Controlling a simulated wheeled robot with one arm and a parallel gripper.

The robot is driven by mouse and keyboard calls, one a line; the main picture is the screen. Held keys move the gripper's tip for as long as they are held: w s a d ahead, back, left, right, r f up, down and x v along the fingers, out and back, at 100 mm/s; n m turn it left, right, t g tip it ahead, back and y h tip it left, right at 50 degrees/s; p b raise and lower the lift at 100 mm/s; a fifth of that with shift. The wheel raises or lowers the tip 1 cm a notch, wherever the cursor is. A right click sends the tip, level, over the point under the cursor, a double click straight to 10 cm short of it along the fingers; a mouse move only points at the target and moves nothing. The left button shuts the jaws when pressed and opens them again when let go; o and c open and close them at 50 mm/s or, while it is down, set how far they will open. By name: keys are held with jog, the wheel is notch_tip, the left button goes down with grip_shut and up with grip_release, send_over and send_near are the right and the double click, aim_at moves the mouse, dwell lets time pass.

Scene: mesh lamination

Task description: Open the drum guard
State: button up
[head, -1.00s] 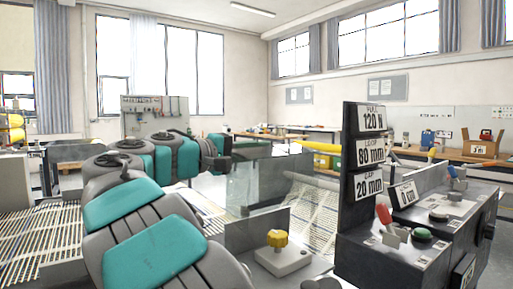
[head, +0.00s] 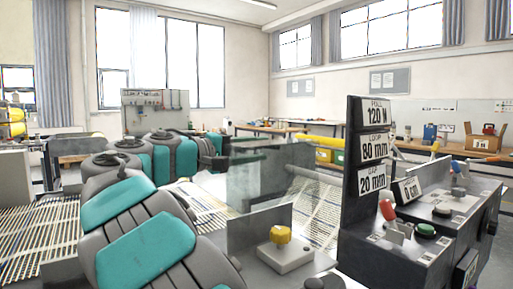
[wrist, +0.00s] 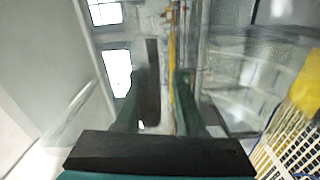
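The drum guard appears to be the clear, greenish panel (head: 262,182) in the middle of the head view, over the machine behind the yellow knob. My arm reaches away from me on the left, and its far end is close to the panel's left side. My gripper is hidden behind the arm in the head view. In the wrist view my gripper (wrist: 160,75) shows two green fingers with a gap between them. A dark upright bar (wrist: 153,85) shows in or behind that gap; I cannot tell whether it touches a finger.
A control box (head: 425,225) with a dark sign post (head: 352,150) stands at right. A yellow knob (head: 280,234) sits on a pale block in front of the guard. Striped mesh (head: 318,210) lies beyond it. Benches line the back wall.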

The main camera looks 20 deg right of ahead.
aim_at(226, 151)
jog(key=shift+o, duration=0.5)
jog(key=shift+r, duration=0.15)
jog(key=shift+s+a, duration=0.1)
jog(key=shift+a, duration=0.25)
jog(key=shift+v, duration=3.6)
